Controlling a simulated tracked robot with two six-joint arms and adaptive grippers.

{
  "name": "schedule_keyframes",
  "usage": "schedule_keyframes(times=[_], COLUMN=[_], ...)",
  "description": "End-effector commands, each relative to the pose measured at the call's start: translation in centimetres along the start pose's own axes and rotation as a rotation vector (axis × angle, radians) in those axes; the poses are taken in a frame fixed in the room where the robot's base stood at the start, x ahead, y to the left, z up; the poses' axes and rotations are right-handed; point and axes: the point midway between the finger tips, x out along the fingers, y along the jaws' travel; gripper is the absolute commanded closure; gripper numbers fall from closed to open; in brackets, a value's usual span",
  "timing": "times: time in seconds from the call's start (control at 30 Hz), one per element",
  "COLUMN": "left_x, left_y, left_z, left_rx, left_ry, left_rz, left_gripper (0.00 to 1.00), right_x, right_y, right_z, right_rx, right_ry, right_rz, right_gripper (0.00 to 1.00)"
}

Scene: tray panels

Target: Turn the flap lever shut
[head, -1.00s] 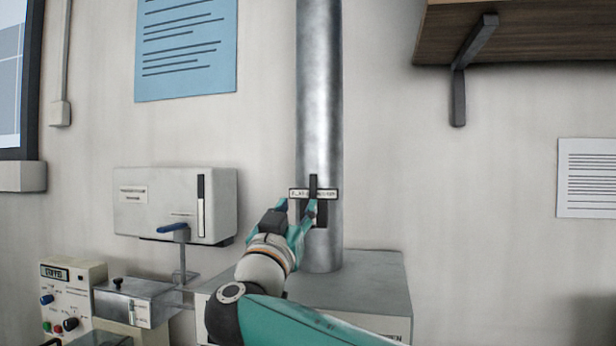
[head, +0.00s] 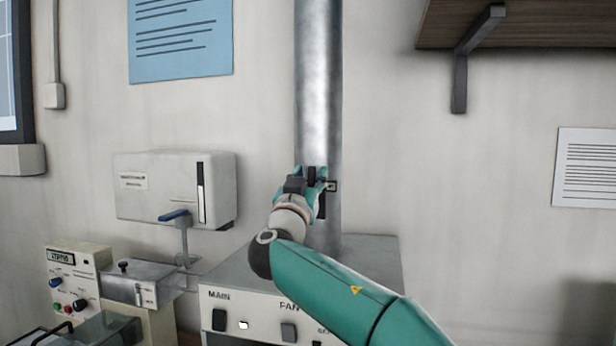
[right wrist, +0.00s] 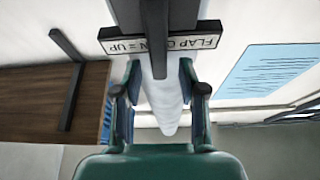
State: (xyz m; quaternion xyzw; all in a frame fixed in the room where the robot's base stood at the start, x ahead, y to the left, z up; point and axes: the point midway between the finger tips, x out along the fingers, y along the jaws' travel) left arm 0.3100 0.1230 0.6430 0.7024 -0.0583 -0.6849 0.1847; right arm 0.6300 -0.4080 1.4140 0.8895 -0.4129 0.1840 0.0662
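The flap lever (right wrist: 156,45) is a dark narrow bar on the metal pipe (head: 318,70). It points upright from a dark mount, and it also shows in the head view (head: 311,175). A white label (right wrist: 118,44) behind it appears upside down in the right wrist view; it reads FLAP and "= UP", its middle hidden by the lever. My right gripper (right wrist: 158,75) is open, with one finger each side of the lever's end and gaps on both sides. In the head view the right gripper (head: 309,176) hides part of the lever and label. My left gripper is out of view.
A grey box with switches (head: 300,260) stands at the pipe's foot. A white wall box (head: 160,190) with a blue-handled valve (head: 174,215) is to the left. A wooden shelf (head: 545,25) with a bracket is at upper right.

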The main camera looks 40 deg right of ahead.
Motion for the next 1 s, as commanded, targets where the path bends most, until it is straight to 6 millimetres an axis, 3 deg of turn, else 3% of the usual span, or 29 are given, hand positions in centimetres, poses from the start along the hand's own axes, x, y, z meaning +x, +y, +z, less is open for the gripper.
schedule_keyframes(times=[0.03,0.23,0.57,0.8,1.0], left_x=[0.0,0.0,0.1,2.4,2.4], left_y=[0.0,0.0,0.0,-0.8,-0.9], left_z=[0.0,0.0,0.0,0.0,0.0], left_rx=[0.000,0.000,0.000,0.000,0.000], left_ry=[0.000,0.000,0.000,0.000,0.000], left_rz=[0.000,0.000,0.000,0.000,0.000], left_gripper=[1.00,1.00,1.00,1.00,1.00], right_x=[0.0,0.0,0.0,-0.2,0.0], right_y=[0.0,0.1,0.1,0.8,1.0], right_z=[0.0,0.0,0.0,0.4,0.0], right_rx=[0.000,0.000,0.002,0.089,0.115], right_ry=[0.000,0.000,0.000,0.003,0.001], right_rz=[0.000,0.001,0.002,0.039,0.050], right_gripper=[0.68,1.00,1.00,1.00,1.00])
